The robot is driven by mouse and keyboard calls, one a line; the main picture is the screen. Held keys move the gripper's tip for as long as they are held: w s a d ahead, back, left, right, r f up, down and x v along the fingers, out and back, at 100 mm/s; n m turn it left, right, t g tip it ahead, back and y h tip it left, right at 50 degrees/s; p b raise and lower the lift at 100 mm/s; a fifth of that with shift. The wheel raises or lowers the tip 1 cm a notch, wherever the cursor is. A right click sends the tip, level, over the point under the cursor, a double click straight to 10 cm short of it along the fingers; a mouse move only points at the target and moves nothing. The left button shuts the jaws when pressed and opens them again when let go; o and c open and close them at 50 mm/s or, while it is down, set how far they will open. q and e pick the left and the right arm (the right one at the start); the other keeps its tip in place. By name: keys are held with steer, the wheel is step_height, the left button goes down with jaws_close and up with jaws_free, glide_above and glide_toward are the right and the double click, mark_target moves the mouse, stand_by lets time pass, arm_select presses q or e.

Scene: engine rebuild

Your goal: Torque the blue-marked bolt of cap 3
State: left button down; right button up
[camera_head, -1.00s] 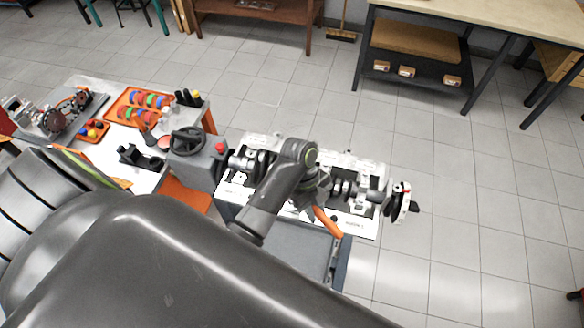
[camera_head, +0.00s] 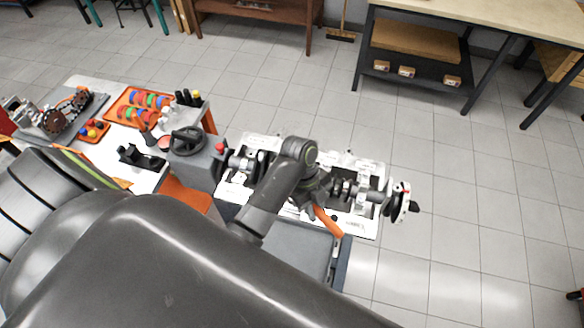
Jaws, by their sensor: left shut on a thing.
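The engine block (camera_head: 357,225) with its crankshaft (camera_head: 372,195) lies on a stand in the middle of the view. My left arm reaches over it, and my left gripper (camera_head: 316,200) is shut on an orange-handled tool (camera_head: 327,221), which looks like the torque wrench. The orange handle slants down to the right over the block's front edge. The wrench head, cap 3 and the blue-marked bolt are hidden by my arm and gripper, so I cannot tell whether they touch. My right gripper is not in view.
A side table on the left holds an orange tray of coloured rings (camera_head: 143,103), a small orange tray (camera_head: 94,130) and a black holder (camera_head: 140,157). A handwheel (camera_head: 187,141) stands left of the block. A workbench (camera_head: 480,22) stands far back.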

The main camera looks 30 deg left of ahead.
arm_select(q)
steer(key=shift+r, duration=0.9)
stand_by(1.8)
steer(key=shift+r, duration=1.45)
steer(key=shift+f, duration=0.1)
